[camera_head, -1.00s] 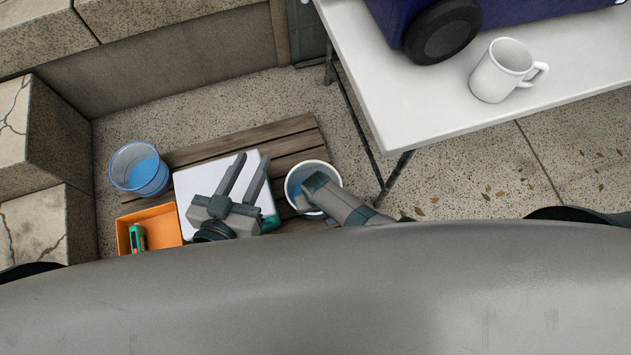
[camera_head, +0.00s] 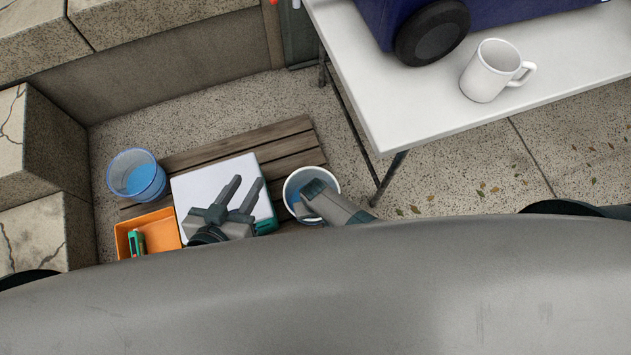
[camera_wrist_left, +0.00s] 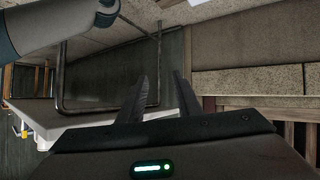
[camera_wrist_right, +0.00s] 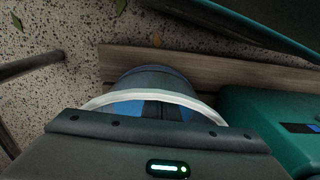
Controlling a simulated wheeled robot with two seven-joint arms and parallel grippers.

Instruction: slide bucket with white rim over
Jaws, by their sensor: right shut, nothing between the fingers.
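The bucket with the white rim (camera_head: 293,184) stands at the right end of the wooden pallet, with blue showing inside. My right gripper (camera_head: 313,191) reaches down over its mouth. In the right wrist view the white rim (camera_wrist_right: 187,100) arcs around my right gripper's fingers (camera_wrist_right: 155,108), which are shut with nothing between them and inside the rim; their tips are hard to see. My left gripper (camera_head: 249,184) is open and empty, above the white-topped box to the left of the bucket. Its separated fingers also show in the left wrist view (camera_wrist_left: 162,85).
A blue bucket (camera_head: 125,181) and an orange tray (camera_head: 166,225) holding a green item are at the left. The white-and-green box (camera_head: 192,186) lies on the pallet (camera_head: 290,135). A white table (camera_head: 400,115) with a mug (camera_head: 485,72) stands at the right, its leg near the bucket.

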